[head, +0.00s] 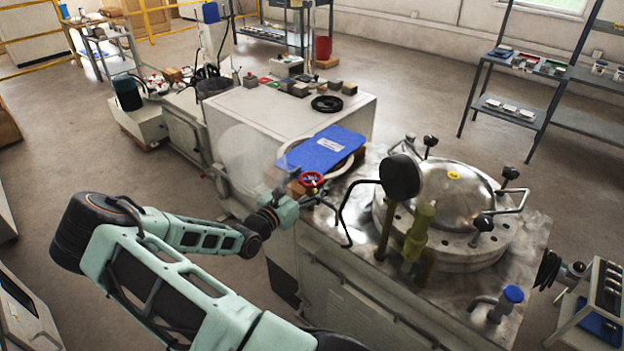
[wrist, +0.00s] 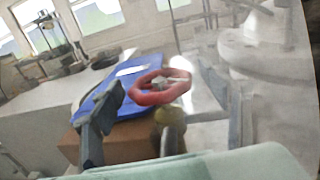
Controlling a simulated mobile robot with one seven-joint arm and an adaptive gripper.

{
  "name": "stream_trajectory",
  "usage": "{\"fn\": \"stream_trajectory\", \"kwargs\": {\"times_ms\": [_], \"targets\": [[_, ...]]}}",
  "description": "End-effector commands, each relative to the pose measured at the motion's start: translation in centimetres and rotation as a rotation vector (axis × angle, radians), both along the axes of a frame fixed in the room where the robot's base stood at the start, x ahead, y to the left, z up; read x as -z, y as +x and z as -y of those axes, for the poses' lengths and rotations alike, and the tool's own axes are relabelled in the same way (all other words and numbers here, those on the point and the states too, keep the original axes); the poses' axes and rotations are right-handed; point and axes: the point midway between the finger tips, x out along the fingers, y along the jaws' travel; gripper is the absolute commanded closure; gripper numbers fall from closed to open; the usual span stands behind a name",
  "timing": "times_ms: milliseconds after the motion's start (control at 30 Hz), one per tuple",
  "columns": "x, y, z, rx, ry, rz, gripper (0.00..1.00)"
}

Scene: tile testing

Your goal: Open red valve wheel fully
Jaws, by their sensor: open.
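The red valve wheel (head: 311,180) is a small ring near the left edge of the metal-topped cabinet, beside a blue folder. In the wrist view the red wheel (wrist: 143,97) appears between my two fingers, on a yellowish stem fitting (wrist: 170,118). My gripper (head: 287,203) is at the near left of the wheel, with its fingers partly hidden in the head view. In the wrist view my gripper (wrist: 160,84) is open, one finger on each side of the wheel. I cannot tell whether either finger touches it.
The blue folder (head: 325,148) lies on a brown box (wrist: 128,145) right behind the wheel. A steel domed vessel (head: 455,190) with handles and a black gauge (head: 400,177) stands to the right. A white cabinet (head: 240,118) with blocks on top is behind.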

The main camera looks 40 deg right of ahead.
Motion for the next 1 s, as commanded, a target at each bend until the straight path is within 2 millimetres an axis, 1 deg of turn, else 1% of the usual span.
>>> {"fn": "stream_trajectory", "kwargs": {"times_ms": [100, 400, 800, 1000], "targets": [[0.04, 0.16, 0.78, 0.000, 0.000, -0.001, 0.30], [0.03, 0.21, 0.95, -0.001, 0.001, -0.001, 0.30], [0.02, 0.22, 0.93, -0.001, 0.001, 0.000, 0.73], [-0.10, 0.19, 0.93, -0.013, 0.000, -0.001, 0.73]]}}
